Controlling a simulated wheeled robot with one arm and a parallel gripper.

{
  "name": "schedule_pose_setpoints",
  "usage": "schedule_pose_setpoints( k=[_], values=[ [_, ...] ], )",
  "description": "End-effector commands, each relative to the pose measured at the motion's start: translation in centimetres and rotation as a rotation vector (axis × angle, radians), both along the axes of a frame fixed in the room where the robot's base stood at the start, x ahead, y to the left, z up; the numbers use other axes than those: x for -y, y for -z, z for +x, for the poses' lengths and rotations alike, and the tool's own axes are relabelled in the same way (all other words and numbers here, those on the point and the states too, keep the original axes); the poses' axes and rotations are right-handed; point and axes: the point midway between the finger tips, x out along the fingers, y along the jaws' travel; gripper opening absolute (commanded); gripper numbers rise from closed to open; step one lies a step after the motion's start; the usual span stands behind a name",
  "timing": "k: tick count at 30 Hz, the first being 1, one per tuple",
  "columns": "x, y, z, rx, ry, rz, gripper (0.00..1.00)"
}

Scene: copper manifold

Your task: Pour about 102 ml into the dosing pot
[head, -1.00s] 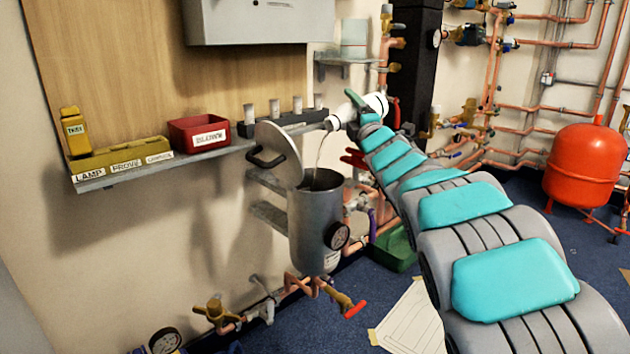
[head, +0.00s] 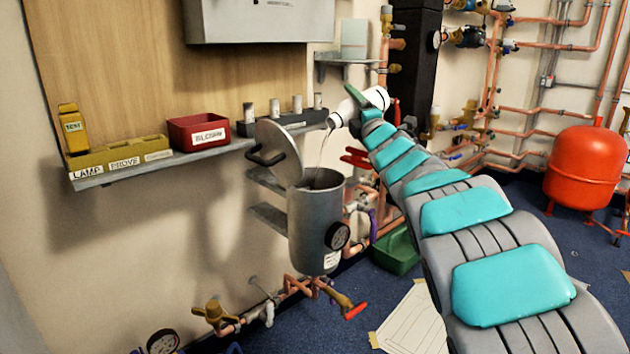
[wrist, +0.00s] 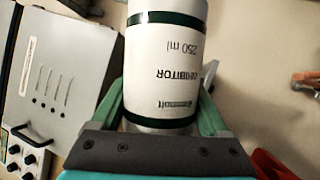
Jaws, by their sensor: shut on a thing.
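The dosing pot (head: 316,225) is a grey metal cylinder on the wall pipework. Its lid (head: 276,150) stands open, tilted up at the left. My gripper (head: 358,104) is shut on a white bottle (head: 341,116), up and to the right of the pot mouth. The bottle is tipped, neck down to the left, and a thin clear stream (head: 325,147) falls from it into the pot. In the wrist view the bottle (wrist: 165,65) is between the green fingers, with green bands and print reading "INHIBITOR" and "250 ml". The level inside the pot cannot be made out.
A wall shelf (head: 160,165) at the left bears a red bin (head: 198,132), a yellow block and a yellow tester (head: 72,128). Pipes, a green tray (head: 397,250) and a red vessel (head: 585,168) are to the right.

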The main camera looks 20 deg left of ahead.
Motion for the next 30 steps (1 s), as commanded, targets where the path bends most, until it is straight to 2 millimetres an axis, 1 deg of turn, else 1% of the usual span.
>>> schedule_pose_setpoints(
  k=[20, 22, 24, 28, 30],
  values=[
    [-0.3, -0.1, -0.4, 0.069, -0.001, -0.036, 0.13],
    [-0.2, -0.4, -0.3, 0.050, -0.002, -0.024, 0.13],
    [-0.2, -0.6, 0.0, -0.005, -0.002, 0.004, 0.13],
    [0.1, 0.4, 0.6, -0.125, 0.002, 0.067, 0.13],
    [0.2, -0.1, 0.8, -0.179, 0.004, 0.097, 0.13]
  ],
)
